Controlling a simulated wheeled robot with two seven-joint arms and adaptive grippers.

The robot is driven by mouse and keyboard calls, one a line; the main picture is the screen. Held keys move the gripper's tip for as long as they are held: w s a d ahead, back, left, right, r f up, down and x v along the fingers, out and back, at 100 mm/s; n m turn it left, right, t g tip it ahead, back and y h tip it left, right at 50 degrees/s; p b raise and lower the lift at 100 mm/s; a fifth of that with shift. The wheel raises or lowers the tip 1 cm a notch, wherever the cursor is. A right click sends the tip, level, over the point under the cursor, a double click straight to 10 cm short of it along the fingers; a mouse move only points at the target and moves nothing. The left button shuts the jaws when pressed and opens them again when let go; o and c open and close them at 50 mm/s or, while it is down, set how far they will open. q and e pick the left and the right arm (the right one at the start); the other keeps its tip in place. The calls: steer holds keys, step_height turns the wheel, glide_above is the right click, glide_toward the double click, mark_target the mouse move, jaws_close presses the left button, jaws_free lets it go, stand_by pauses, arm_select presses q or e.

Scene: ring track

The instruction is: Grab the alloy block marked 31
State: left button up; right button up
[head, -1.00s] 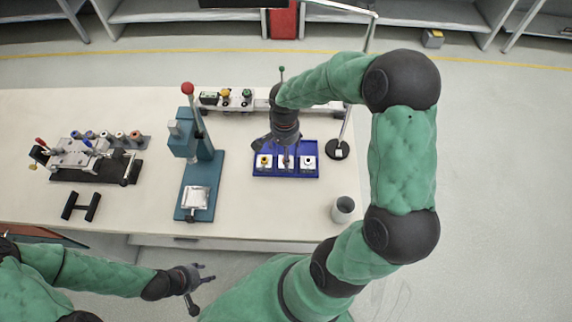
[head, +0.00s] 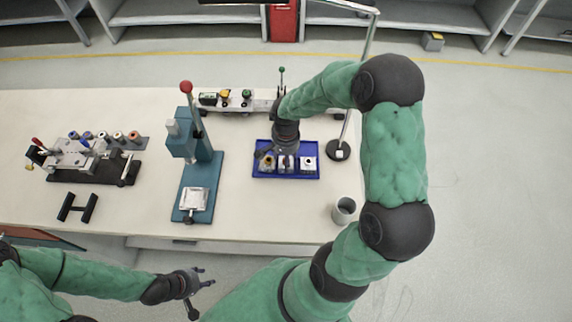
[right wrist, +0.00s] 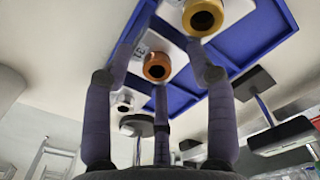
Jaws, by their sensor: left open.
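A blue tray (head: 313,144) on the bench holds three pale blocks in a row. The left block (head: 269,167) has a yellow top, the right block (head: 308,164) a white ring with a dark hole. The middle block (head: 286,166) is partly covered by my right gripper (head: 287,157). In the right wrist view its orange knob (right wrist: 157,67) sits between the spread fingers (right wrist: 165,62), with a dark mark, perhaps 31, on its pale face. A yellow-topped block (right wrist: 203,16) and a white-topped one (right wrist: 125,101) flank it. My left gripper (head: 205,277) is open and empty before the bench.
A teal press (head: 197,160) with a red-knobbed lever stands left of the tray. A rail fixture (head: 240,101) lies behind it. A grey cup (head: 344,210) and a thin post on a black base (head: 338,151) stand at right. Bare bench lies in front of the tray.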

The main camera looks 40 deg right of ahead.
steer(key=shift+s+a+f, duration=0.25)
steer(key=shift+s+f, duration=0.05)
steer(key=shift+s, duration=0.05)
jaws_close()
steer(key=shift+s, duration=0.1)
steer(key=shift+a+f, duration=0.1)
steer(key=shift+f, duration=0.05)
steer(key=shift+r, duration=0.35)
step_height(320, 180, up, 3)
steer(key=shift+r+p, duration=0.2)
steer(key=shift+p, duration=0.55)
steer(key=s+a+r+p, duration=0.3)
steer(key=s+a+r, duration=0.3)
steer(key=s+r, duration=0.3)
steer(key=s, duration=0.2)
steer(key=shift+s+r, duration=0.2)
steer(key=shift+s, duration=0.2)
